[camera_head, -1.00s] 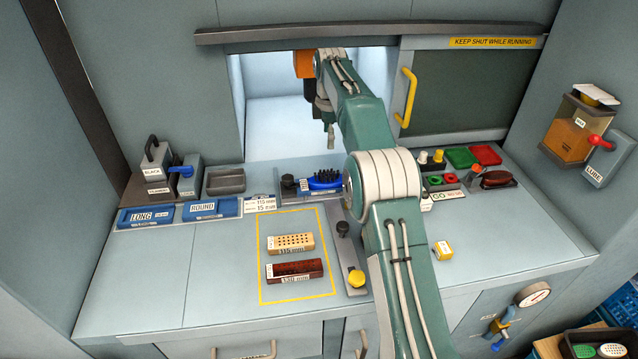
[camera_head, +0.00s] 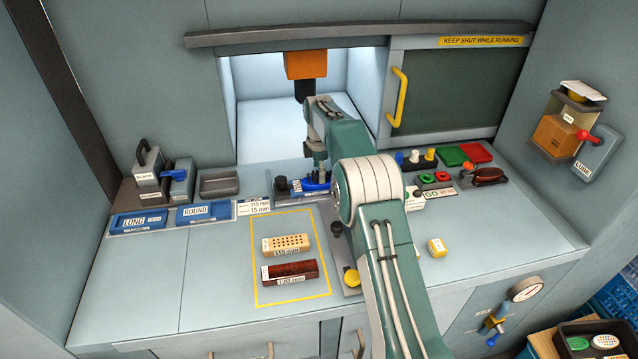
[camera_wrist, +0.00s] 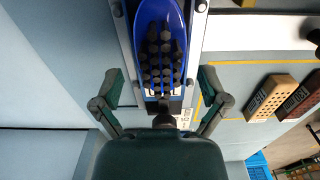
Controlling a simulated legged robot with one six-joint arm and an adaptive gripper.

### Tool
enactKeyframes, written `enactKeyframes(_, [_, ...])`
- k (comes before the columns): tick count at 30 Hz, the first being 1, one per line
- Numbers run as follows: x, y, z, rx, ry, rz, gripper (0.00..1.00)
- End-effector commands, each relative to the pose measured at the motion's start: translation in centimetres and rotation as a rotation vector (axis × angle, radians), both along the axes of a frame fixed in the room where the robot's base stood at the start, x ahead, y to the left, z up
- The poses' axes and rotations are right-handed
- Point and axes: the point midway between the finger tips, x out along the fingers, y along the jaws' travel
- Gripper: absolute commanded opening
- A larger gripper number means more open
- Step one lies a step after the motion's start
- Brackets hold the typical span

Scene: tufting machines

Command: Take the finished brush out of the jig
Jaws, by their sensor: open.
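The finished brush, a blue back with dark bristle tufts (camera_wrist: 162,50), lies bristles up in the jig at the back of the bench in the wrist view. In the head view only part of the blue brush (camera_head: 314,185) shows, with my arm over it. The jig's dark left end (camera_head: 284,189) shows beside it. My gripper (camera_wrist: 161,84) is open and empty, one finger to each side of the brush's line, near its lower end in the wrist view. In the head view my gripper (camera_head: 318,170) hangs over the brush; its fingers are hard to make out.
A pale drilled block (camera_head: 287,245) and a brown block (camera_head: 290,272) lie in a yellow outline at the front. Blue LONG (camera_head: 139,222) and ROUND (camera_head: 204,212) trays stand at left. The sliding guard (camera_head: 445,95) is open above; control buttons (camera_head: 435,178) are at right.

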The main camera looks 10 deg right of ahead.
Motion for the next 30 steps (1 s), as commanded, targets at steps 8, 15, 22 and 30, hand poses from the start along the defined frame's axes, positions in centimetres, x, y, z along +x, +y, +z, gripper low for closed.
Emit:
enactKeyframes(8, [0.00, 0.00, -1.20, 0.000, -0.001, 0.000, 0.94])
enactKeyframes(15, [0.01, 0.01, -1.16, 0.000, -0.001, 0.000, 0.22])
enactKeyframes(22, [0.02, 0.02, -1.24, 0.000, 0.001, 0.000, 0.03])
enactKeyframes(30, [0.02, 0.03, -0.83, 0.000, 0.001, 0.000, 0.03])
